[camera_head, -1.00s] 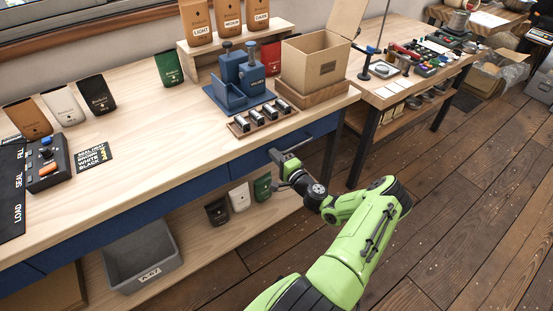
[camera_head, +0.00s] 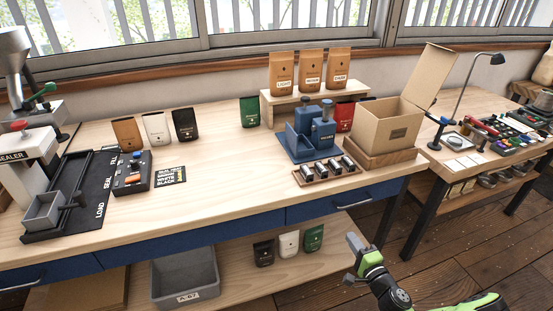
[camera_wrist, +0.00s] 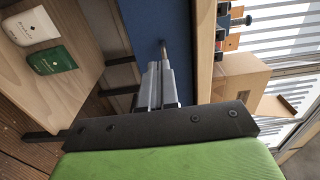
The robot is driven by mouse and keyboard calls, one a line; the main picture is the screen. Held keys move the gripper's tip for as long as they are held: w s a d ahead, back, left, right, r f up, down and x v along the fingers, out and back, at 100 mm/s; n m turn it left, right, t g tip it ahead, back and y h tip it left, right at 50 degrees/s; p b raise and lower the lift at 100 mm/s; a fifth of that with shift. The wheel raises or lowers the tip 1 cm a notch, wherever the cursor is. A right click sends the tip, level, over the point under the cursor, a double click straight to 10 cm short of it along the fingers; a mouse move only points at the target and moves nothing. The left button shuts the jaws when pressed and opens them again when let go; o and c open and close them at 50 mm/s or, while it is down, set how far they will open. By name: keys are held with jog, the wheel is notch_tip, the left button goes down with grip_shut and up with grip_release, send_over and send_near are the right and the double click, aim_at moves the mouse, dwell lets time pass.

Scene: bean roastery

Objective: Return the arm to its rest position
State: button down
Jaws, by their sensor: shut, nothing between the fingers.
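My green arm (camera_head: 470,303) reaches in from the bottom right of the head view. My gripper (camera_head: 354,242) is in front of the bench, below the right blue drawer (camera_head: 312,211) in the picture. In the wrist view the grey fingers (camera_wrist: 162,72) are together with nothing between them, pointing toward the blue drawer front. A thin metal drawer handle (camera_wrist: 163,48) shows just beyond the fingertips; whether they touch cannot be told. The drawer looks shut.
The wooden bench (camera_head: 235,185) holds a blue press (camera_head: 310,130), an open cardboard box (camera_head: 390,125) and a sealer (camera_head: 30,155). Bags and a grey bin (camera_head: 185,278) sit on the lower shelf. A second table (camera_head: 470,165) stands right. Floor at lower right is open.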

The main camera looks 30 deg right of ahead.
jog(key=w+a+r+n+g+y+p, duration=0.1)
jog(key=w+a+r+n+g+y, duration=0.2)
jog(key=w+a+r+n+y, duration=0.25)
jog(key=w+a+r+n+g+y+p, duration=0.2)
jog(key=a+r+n+g+y, duration=0.15)
jog(key=a+n, duration=0.35)
jog(key=s+a+r+n+g+p, duration=0.2)
jog(key=a+r+n+g, duration=0.5)
jog(key=a, duration=0.5)
jog(key=s+a+r+h+p, duration=0.2)
jog(key=s+a+r, duration=0.2)
jog(key=s+r, duration=0.5)
jog(key=s+a+r+t+h+p, duration=0.1)
jog(key=s+a+r+h+p, duration=0.1)
jog(key=s+a+r, duration=0.3)
jog(key=s+r+n+h, duration=0.1)
jog(key=s+r, duration=0.3)
jog(key=r, duration=0.2)
jog(key=shift+s+a+r+p, duration=0.2)
jog(key=shift+s+r+p, duration=0.05)
jog(key=shift+r+p, duration=0.05)
jog(key=shift+t, duration=0.25)
